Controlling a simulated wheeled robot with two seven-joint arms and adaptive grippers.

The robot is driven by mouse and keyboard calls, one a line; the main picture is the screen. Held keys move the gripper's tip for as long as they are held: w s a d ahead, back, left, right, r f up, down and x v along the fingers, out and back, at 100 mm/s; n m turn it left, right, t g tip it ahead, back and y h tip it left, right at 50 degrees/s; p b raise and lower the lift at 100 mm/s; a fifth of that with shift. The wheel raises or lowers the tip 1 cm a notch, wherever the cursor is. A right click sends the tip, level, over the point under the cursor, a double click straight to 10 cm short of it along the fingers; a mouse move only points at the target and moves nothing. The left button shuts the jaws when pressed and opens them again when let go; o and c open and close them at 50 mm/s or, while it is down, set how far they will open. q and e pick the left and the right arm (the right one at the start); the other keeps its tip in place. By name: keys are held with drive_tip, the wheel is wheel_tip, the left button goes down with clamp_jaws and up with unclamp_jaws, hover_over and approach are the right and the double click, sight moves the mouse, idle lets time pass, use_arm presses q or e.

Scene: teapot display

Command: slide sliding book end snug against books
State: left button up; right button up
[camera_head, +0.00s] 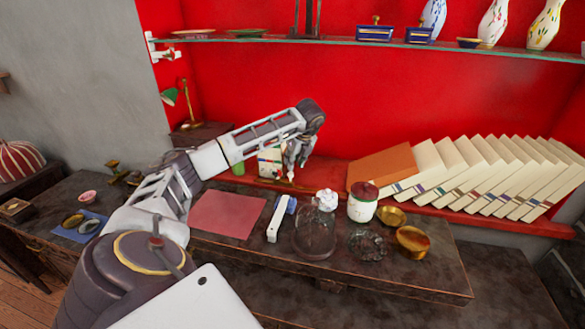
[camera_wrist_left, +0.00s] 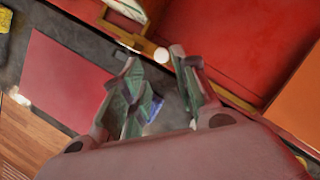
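A row of pale books (camera_head: 487,170) leans to the left on the red shelf ledge. An orange-brown panel (camera_head: 383,165) leans at their left end; I cannot tell whether it is a book or the book end. It also shows at the right of the left wrist view (camera_wrist_left: 300,105). A patterned upright piece (camera_head: 268,162) stands farther left, with a small white knob (camera_wrist_left: 161,55) near it; it may be the sliding book end. My left gripper (camera_head: 297,160) is beside this piece, fingers apart and empty. In the left wrist view its fingertips (camera_wrist_left: 154,60) are close to the knob. My right gripper is out of view.
The dark table (camera_head: 425,282) in front holds a red mat (camera_head: 228,214), a glass dome (camera_head: 314,235), a lidded jar (camera_head: 363,203) and brass bowls (camera_head: 412,241). A shelf (camera_head: 350,42) with vases runs above. The red ledge is bare between patterned piece and panel.

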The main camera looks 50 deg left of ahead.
use_arm(q)
drive_tip(key=shift+v, duration=2.55)
